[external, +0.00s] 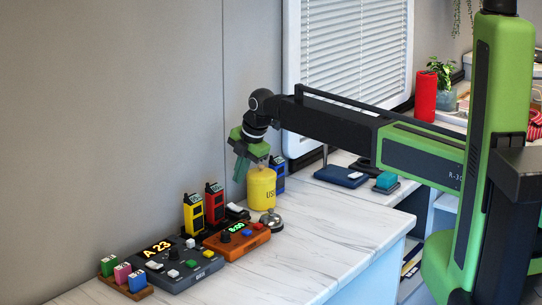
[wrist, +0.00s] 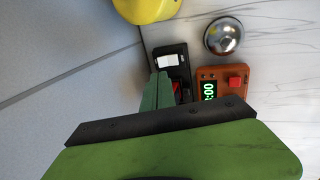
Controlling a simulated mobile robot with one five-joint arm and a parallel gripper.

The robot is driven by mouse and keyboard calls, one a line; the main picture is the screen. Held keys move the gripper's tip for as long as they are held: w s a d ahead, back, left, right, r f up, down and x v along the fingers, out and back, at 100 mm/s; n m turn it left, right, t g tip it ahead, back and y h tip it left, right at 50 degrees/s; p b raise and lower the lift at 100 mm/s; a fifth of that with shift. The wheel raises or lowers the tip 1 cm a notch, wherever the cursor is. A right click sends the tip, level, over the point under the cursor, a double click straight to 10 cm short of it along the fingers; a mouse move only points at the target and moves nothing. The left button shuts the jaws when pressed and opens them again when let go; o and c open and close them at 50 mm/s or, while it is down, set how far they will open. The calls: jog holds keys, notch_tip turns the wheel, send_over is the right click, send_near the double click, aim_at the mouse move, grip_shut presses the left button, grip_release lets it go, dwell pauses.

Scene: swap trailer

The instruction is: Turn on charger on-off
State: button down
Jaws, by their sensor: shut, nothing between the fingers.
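The charger is a black unit against the wall, with a white rocker switch (external: 236,209) at its right end. In the wrist view the black charger (wrist: 184,50) lies beyond my fingertips, and its white switch (wrist: 167,60) is in plain sight. I cannot tell which way the switch is tipped. A yellow radio (external: 194,214) and a red radio (external: 214,203) stand upright at the charger. My gripper (external: 239,178) is shut and empty, pointing down above the counter. In the wrist view the green fingertips (wrist: 160,84) cover part of the charger below the switch.
An orange clock box (external: 236,240) and a silver bell (external: 271,221) stand in front of the charger. A yellow canister (external: 261,188) is close right of my gripper, with a blue radio (external: 278,174) behind. A grey control box (external: 177,264) stands left. The counter's front right is clear.

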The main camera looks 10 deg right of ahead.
aim_at(230, 204)
jog(key=b+x, duration=0.6)
jog(key=x, duration=0.2)
jog(key=shift+f, duration=0.1)
jog(key=shift+w+a+f+b, duration=0.2)
jog(key=shift+f+b, duration=0.15)
jog(key=shift+b, duration=0.05)
jog(key=shift+r, duration=0.2)
jog(key=shift+s+d, duration=0.1)
